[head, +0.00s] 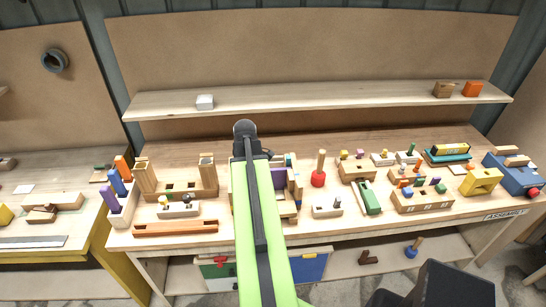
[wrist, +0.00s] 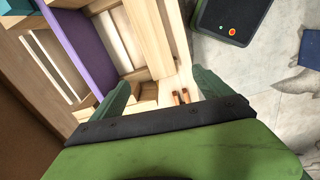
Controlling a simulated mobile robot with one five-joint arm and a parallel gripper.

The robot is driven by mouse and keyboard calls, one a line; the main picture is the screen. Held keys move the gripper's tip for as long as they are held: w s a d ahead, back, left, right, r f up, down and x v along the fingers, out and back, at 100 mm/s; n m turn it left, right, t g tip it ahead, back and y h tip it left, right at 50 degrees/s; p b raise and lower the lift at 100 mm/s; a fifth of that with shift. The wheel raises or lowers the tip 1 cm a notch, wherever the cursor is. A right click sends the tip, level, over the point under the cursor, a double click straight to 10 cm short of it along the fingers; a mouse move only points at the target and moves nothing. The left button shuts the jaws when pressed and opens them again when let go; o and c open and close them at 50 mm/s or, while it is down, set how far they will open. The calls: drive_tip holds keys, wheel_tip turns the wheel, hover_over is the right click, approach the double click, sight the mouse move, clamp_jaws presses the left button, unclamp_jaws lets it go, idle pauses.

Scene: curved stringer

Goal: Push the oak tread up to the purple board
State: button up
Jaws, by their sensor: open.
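The purple board (wrist: 82,38) runs slantwise through the upper left of the wrist view, beside pale wooden pieces. A purple piece, seemingly the same board, shows just right of my arm in the head view (head: 291,184). Pale wooden slats and blocks (wrist: 150,38) lie right of the board; I cannot tell for certain which is the oak tread. My gripper (wrist: 160,88) is open, its green fingers apart on either side of small pale wood pieces. I see no grip on anything. In the head view my arm hides the gripper and much of the wooden assembly.
The workbench (head: 330,222) is crowded on both sides of my arm. A red peg piece (head: 318,179) stands to the right, and a two-post wooden block (head: 178,190) to the left. A shelf (head: 330,98) runs behind. Grey floor (wrist: 270,65) shows beyond the bench edge.

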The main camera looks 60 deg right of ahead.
drive_tip(key=s+d+r+n, duration=0.1)
drive_tip(key=s+d+r, duration=0.1)
drive_tip(key=s+d, duration=0.45)
drive_tip(key=f+b, duration=1.1)
drive_tip(key=a+f+b, duration=0.1)
drive_tip(key=f+b, duration=0.4)
drive_tip(key=f, duration=0.1)
drive_tip(key=shift+s+f+b, duration=0.15)
drive_tip(key=shift+f+b, duration=0.05)
drive_tip(key=shift+b, duration=0.2)
drive_tip(key=shift+r, duration=0.1)
drive_tip(key=c, duration=1.8)
drive_tip(key=shift+w+d, duration=0.75)
drive_tip(key=shift+d, duration=0.25)
drive_tip(key=shift+w+d, duration=0.7)
drive_tip(key=shift+d, duration=0.3)
drive_tip(key=shift+w+d, duration=0.75)
drive_tip(key=shift+d, duration=0.25)
drive_tip(key=o, duration=1.8)
